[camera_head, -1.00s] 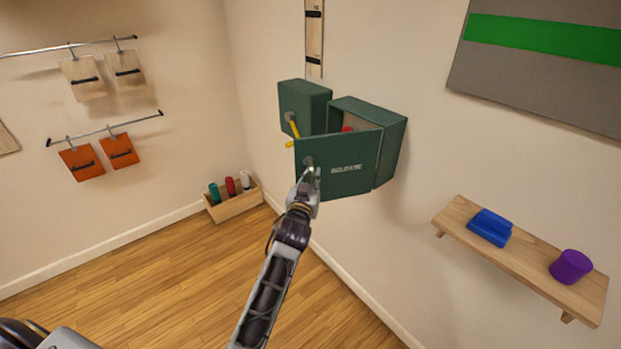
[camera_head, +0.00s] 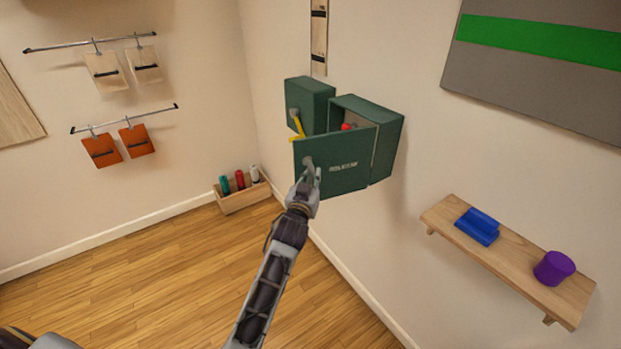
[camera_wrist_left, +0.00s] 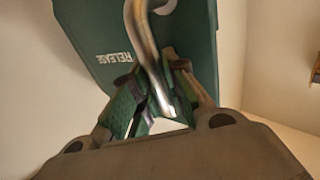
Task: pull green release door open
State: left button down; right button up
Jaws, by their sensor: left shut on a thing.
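The green release door (camera_head: 345,165) stands swung out from its green wall box (camera_head: 384,128), hinged on its right side. Its white lettering reads RELEASE in the left wrist view (camera_wrist_left: 117,57). My left gripper (camera_head: 308,176) is at the door's left edge. In the left wrist view my left gripper (camera_wrist_left: 158,98) has its two fingers around the curved metal handle (camera_wrist_left: 144,45), and it is shut on it. A red part (camera_head: 347,127) shows inside the box above the door's top edge; the rest of the inside is hidden. My right gripper is not in view.
A second green box (camera_head: 309,98) with a yellow lever (camera_head: 297,125) is mounted just left of the open box. A wooden shelf (camera_head: 520,256) with a blue block (camera_head: 478,226) and purple cylinder (camera_head: 553,268) juts out at right. A wooden bin (camera_head: 243,197) stands on the floor.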

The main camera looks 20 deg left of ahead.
pick_arm(q)
jog(key=shift+a+f, duration=0.1)
dwell(0.4)
jog(key=c, duration=1.4)
grip_release()
jog(key=shift+s+a, duration=0.15)
jog(key=shift+s, duration=0.1)
jog(key=shift+s+d, duration=0.15)
jog(key=shift+s, duration=2.8)
jog(key=shift+s+d, duration=0.15)
jog(key=shift+s, duration=2.8)
